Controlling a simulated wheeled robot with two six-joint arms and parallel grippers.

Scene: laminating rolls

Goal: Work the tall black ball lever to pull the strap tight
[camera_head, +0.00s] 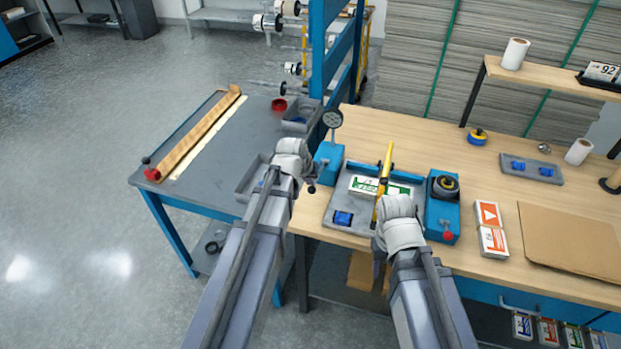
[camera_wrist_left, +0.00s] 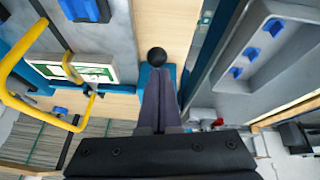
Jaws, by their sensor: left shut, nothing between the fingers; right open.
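The black ball (camera_wrist_left: 157,57) of the lever shows in the left wrist view, just beyond the closed fingertips of my left gripper (camera_wrist_left: 159,72). I cannot tell whether they touch it. My right gripper (camera_head: 381,272) is open at the bench's front edge, below the grey tray (camera_head: 341,222). No strap can be clearly made out.
A yellow bar (camera_head: 385,165) stands over a green-and-white plate (camera_head: 365,186) in the tray. A blue unit with a black dial (camera_head: 445,186) and red knob is to its right. A grey side table (camera_head: 222,125) lies left. The bench's back middle is clear.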

